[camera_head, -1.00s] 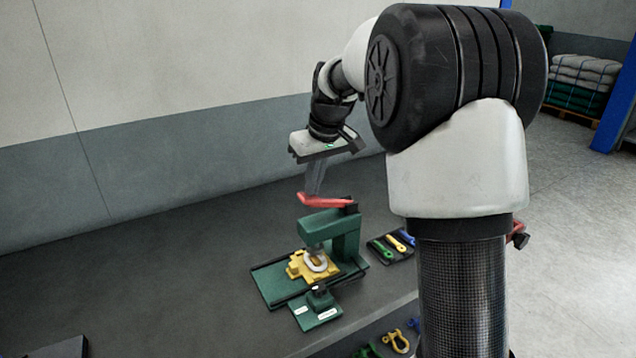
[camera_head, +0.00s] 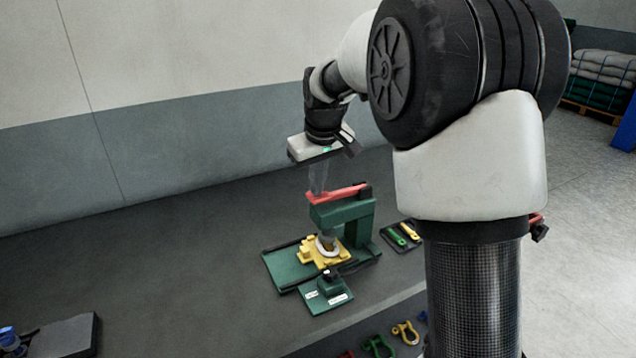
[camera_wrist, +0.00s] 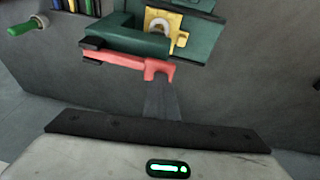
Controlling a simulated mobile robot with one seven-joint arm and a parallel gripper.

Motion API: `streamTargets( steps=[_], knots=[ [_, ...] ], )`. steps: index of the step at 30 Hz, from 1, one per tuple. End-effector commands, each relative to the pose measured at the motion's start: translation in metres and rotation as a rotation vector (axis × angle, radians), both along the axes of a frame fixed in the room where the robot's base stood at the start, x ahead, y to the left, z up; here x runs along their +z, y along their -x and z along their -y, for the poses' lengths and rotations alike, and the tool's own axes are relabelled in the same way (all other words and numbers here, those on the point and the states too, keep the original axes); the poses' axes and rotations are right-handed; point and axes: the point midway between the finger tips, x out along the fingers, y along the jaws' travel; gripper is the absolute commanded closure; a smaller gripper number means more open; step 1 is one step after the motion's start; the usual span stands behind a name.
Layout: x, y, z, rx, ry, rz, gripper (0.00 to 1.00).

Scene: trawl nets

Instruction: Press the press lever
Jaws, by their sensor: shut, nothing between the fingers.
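The green press (camera_head: 345,222) stands on the dark workbench, with its red press lever (camera_head: 336,193) along the top. A yellow fixture (camera_head: 322,253) with a pale ring (camera_head: 327,246) sits on the press base under the ram. My gripper (camera_head: 317,192) is shut and points down, its fingertips at the free left end of the lever. In the wrist view the lever (camera_wrist: 125,64) lies just beyond my fingers (camera_wrist: 160,88), whose tips meet or nearly meet its end. I cannot tell whether they touch.
A dark tray (camera_head: 402,236) with green and yellow tools lies right of the press. A small green block with a black knob (camera_head: 329,283) stands in front. Shackles (camera_head: 405,332) lie below the bench edge.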

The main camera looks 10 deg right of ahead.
Motion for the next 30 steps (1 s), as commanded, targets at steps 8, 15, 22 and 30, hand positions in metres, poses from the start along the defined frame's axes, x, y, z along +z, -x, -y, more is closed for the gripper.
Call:
streamTargets(
  steps=[8,15,22,30],
  knots=[
    [-0.001,0.004,-0.004,0.005,-0.004,-0.016,1.00],
    [0.048,0.003,-0.005,0.002,-0.003,-0.005,1.00],
    [0.091,0.022,-0.012,0.001,-0.003,0.002,1.00],
    [0.127,0.036,-0.018,0.001,-0.002,0.001,1.00]
  ],
)
